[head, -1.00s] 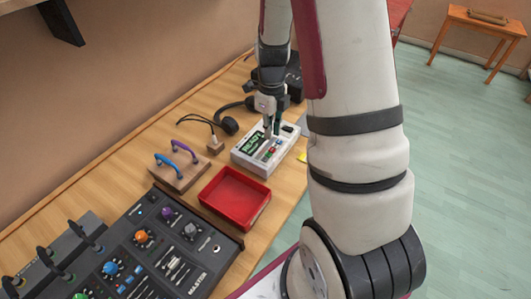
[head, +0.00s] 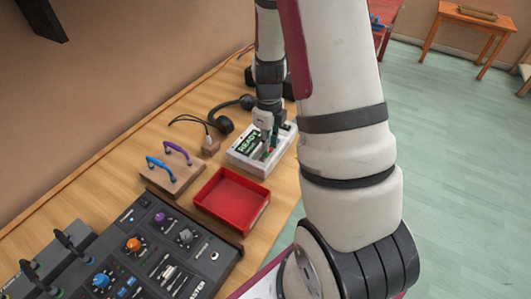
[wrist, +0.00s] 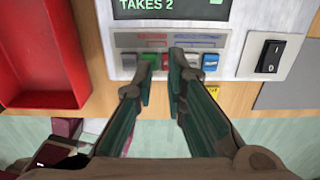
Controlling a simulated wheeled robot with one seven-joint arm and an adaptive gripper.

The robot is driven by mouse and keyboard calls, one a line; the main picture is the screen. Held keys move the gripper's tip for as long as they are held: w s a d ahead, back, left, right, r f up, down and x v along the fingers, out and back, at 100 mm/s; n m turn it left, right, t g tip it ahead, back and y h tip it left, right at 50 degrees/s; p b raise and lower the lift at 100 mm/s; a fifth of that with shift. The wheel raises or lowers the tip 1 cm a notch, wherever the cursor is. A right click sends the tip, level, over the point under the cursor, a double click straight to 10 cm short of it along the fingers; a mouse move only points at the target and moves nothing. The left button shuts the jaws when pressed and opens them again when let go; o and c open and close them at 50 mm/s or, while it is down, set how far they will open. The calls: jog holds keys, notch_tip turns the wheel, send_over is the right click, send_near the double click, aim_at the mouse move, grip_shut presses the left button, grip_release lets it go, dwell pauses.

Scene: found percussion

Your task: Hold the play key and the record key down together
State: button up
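The white recorder (head: 240,161) lies on the wooden bench; its dark screen (head: 247,143) reads READY in green in the head view. The wrist view shows the screen's lower edge (wrist: 172,7) with "TAKES 2".
A black rocker switch (wrist: 270,56) sits right of the keys. A red tray (head: 232,200) stands beside the recorder. Headphones (head: 224,125), a board with purple and blue handles (head: 172,172) and a mixer (head: 178,250) are also on the bench.

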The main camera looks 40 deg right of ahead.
jog(key=shift+f+b, duration=0.5)
jog(key=shift+f, duration=0.35)
dwell(0.6)
jog(key=shift+r, duration=0.1)
dwell(0.4)
notch_tip(320, 180, up, 7)
jog(key=p, duration=0.4)
dwell(0.3)
notch_tip(320, 180, up, 12)
dwell(0.7)
